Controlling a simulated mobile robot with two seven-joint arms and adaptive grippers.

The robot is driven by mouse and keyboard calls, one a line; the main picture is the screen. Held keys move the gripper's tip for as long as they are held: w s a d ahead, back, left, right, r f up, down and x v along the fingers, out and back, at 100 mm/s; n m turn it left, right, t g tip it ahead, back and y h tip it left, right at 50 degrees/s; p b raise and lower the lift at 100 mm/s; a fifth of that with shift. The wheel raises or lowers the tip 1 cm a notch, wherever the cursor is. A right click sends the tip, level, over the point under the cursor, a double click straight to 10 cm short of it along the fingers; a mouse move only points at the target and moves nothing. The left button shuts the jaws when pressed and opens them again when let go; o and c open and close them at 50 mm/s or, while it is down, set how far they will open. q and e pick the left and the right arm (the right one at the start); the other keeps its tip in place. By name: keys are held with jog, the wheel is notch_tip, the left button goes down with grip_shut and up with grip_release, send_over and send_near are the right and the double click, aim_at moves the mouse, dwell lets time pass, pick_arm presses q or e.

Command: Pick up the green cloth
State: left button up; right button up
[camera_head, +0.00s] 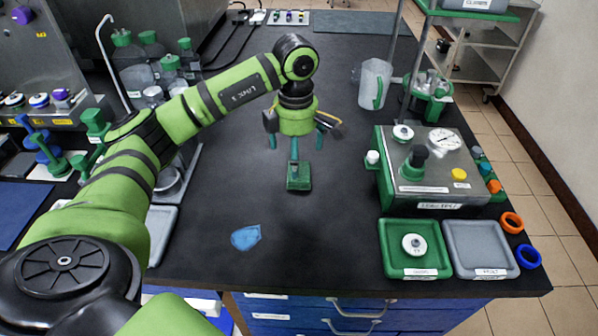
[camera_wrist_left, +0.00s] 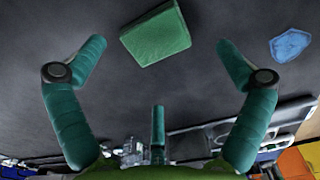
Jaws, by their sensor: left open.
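The green cloth (camera_head: 299,183) lies as a small folded block on the black bench, near the middle of the head view. It also shows as a green rectangle at the top centre of the left wrist view (camera_wrist_left: 157,36). My left gripper (camera_head: 296,143) points down above the bench, close to the cloth. Its teal fingers are spread and empty; in the left wrist view (camera_wrist_left: 161,48) the cloth appears beyond and between the two side fingertips, with a gap. The exact height above the cloth is hard to tell. My right gripper is not in view.
A blue cloth (camera_head: 245,237) lies nearer the front edge. At right stand a green device (camera_head: 428,165), a green tray (camera_head: 384,262) holding a round white part, and a grey tray (camera_head: 480,268). A jug (camera_head: 374,83) stands behind. Bench around the cloth is clear.

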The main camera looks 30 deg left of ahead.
pick_arm(q)
jog(key=f, duration=0.1)
jog(key=f+p, duration=0.1)
jog(key=f, duration=0.3)
jog(key=shift+w+d, duration=0.2)
jog(key=shift+w, duration=0.05)
jog(key=c, duration=1.2)
